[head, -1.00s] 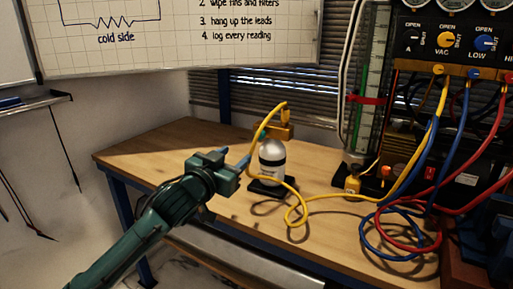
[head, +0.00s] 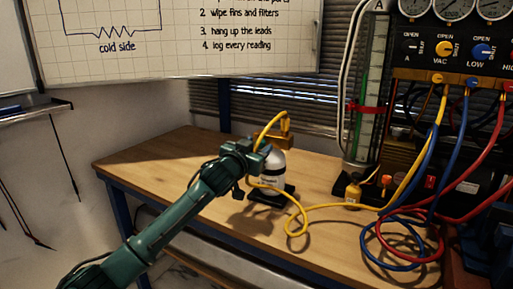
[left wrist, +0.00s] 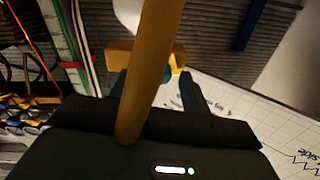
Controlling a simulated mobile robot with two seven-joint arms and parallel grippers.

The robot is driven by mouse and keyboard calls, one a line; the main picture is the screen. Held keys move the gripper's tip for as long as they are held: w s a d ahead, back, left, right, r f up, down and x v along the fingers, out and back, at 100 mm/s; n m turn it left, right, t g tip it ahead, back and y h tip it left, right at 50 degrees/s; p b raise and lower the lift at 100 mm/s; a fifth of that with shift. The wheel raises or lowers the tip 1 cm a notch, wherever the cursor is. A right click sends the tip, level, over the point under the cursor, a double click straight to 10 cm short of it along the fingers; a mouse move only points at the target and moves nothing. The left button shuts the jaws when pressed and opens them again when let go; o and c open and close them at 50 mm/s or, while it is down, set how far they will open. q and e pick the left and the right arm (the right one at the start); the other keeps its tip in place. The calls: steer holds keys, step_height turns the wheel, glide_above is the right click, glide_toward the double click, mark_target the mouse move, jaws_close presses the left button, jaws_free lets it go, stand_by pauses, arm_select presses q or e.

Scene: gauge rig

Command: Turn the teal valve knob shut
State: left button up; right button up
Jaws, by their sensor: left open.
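The small metal bottle (head: 272,166) with a black band stands upright in a dark base on the bench, a brass valve block (head: 284,141) on top. My left gripper (head: 263,150) is at the bottle's upper left side, hiding the teal knob in the head view. In the left wrist view the teal knob (left wrist: 168,75) shows partly, between the two open fingers of the left gripper (left wrist: 154,80), beside the brass block (left wrist: 118,54). A yellow hose (left wrist: 150,65) crosses in front and covers part of it. I cannot tell whether the fingers touch the knob. My right gripper is not in view.
The yellow hose (head: 297,221) loops from the valve along the wooden bench (head: 150,165) to the gauge panel (head: 455,55) at right. Blue and red hoses (head: 400,240) coil at the front right. The bench's left part is clear.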

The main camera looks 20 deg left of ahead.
arm_select(q)
steer(key=shift+c, duration=0.5)
steer(key=c, duration=0.9)
